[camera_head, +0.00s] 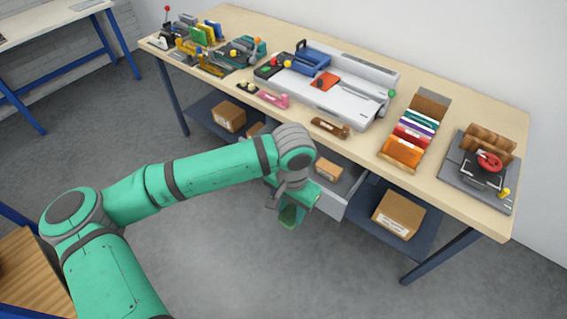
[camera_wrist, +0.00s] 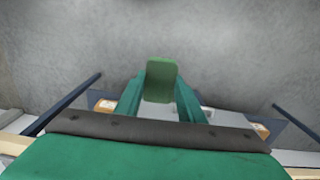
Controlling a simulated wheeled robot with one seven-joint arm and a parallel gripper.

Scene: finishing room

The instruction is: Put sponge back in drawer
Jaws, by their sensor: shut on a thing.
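My gripper (camera_head: 290,206) is shut on a green sponge (camera_head: 288,215), which hangs below the fingers. In the wrist view the sponge (camera_wrist: 161,78) stands out between the two green fingers. A pale grey drawer (camera_head: 352,183) is pulled out under the front of the workbench, and my gripper is in front of it and to its left. The sponge is over open floor, apart from the drawer. My arm and gripper hide the drawer's left part, and I cannot see all of its inside.
The workbench (camera_head: 455,106) carries a large grey machine (camera_head: 340,95), a rack of coloured folders (camera_head: 410,135) and a dark press (camera_head: 470,180). A cardboard box (camera_head: 398,214) sits on the lower right shelf, another box (camera_head: 228,116) on the left. The floor in front is clear.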

